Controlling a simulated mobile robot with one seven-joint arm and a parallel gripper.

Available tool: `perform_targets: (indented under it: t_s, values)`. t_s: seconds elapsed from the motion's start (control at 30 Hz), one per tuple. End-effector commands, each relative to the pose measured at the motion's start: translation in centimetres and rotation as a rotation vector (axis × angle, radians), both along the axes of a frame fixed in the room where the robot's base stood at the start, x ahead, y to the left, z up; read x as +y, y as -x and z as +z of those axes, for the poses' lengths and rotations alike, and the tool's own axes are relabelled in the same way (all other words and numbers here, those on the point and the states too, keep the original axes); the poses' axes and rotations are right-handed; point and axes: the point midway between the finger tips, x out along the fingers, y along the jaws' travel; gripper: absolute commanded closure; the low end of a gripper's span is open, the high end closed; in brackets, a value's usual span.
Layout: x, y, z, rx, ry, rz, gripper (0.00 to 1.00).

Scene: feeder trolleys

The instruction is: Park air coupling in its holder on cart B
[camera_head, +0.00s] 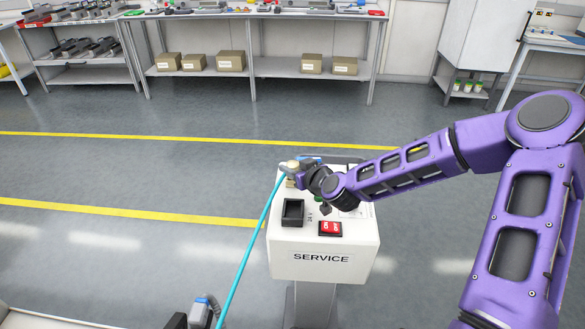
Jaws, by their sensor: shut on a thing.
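The air coupling (291,167) is a small pale piece at the upper end of a cyan hose (251,239). My gripper (296,171) is shut on it above the back left of a white pedestal (322,259) marked SERVICE. The arm hides part of the pedestal top, and I cannot tell whether the coupling touches anything below. The hose runs down and left, out of the bottom of the picture. I cannot identify cart B or its holder in this view.
The pedestal top carries a black open-topped box (293,212) and a red switch block (330,228). A grey and black fitting with a blue part (203,309) stands at the bottom, beside the hose. Shelved benches (255,68) line the back. Open floor with yellow lines lies between.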

Motion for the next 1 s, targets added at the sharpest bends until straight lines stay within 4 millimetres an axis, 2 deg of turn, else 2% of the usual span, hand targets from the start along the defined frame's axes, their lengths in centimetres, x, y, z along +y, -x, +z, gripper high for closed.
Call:
perform_targets:
  t_s: [0.3,0.33,0.47,0.5,0.97,1.0]
  values:
    - [0.05,-0.06,-0.30,-0.005,0.000,0.000,1.00]
    - [0.03,-0.05,-0.20,-0.003,0.000,-0.001,0.52]
    - [0.02,-0.03,-0.17,-0.002,0.000,0.000,0.29]
    - [0.03,-0.02,-0.18,-0.002,-0.001,0.000,0.26]
    - [-0.02,0.03,-0.04,0.002,-0.004,-0.002,0.26]
    - [-0.53,0.77,0.34,-0.002,0.002,-0.001,0.26]
